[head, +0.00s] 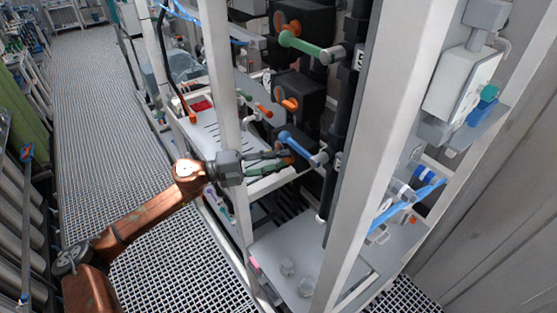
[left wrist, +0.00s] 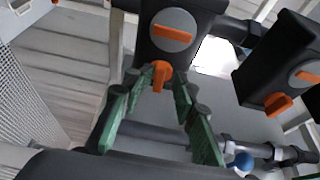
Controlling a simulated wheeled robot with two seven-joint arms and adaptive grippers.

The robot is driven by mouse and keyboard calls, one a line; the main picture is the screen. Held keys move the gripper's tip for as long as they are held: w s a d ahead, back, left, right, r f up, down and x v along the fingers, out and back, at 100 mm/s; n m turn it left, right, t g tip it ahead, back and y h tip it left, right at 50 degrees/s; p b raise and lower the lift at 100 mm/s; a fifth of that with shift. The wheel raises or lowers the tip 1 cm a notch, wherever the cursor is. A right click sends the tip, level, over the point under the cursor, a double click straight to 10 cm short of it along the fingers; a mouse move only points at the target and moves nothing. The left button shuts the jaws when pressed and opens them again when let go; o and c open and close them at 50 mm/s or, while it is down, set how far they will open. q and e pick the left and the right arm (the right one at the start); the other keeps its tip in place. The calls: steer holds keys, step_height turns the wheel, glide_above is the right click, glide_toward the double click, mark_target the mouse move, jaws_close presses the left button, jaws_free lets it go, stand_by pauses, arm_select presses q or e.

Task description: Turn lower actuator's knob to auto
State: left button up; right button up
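In the left wrist view, a dark actuator box (left wrist: 208,28) is straight ahead. It has a grey dial with an orange bar (left wrist: 173,25) and an orange knob (left wrist: 160,75) jutting out below it. My left gripper (left wrist: 158,84) is open, with its green fingers on either side of this knob. A gap shows between knob and fingertips; contact is unclear. In the head view my left gripper (head: 289,158) reaches into the rack just below a blue-handled lever (head: 297,144), and the actuator there is mostly hidden. My right gripper is out of view.
Another actuator with an orange knob (left wrist: 278,104) is at the right of the wrist view. In the head view, more dark actuators (head: 308,22) and a green lever (head: 300,43) are above my gripper. A white post (head: 222,80) stands close to my wrist.

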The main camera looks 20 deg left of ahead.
arm_select(q)
steer(key=shift+s+a+f, duration=0.1)
steer(key=shift+s+a, duration=0.1)
steer(key=shift+a, duration=0.25)
steer(key=v, duration=1.1)
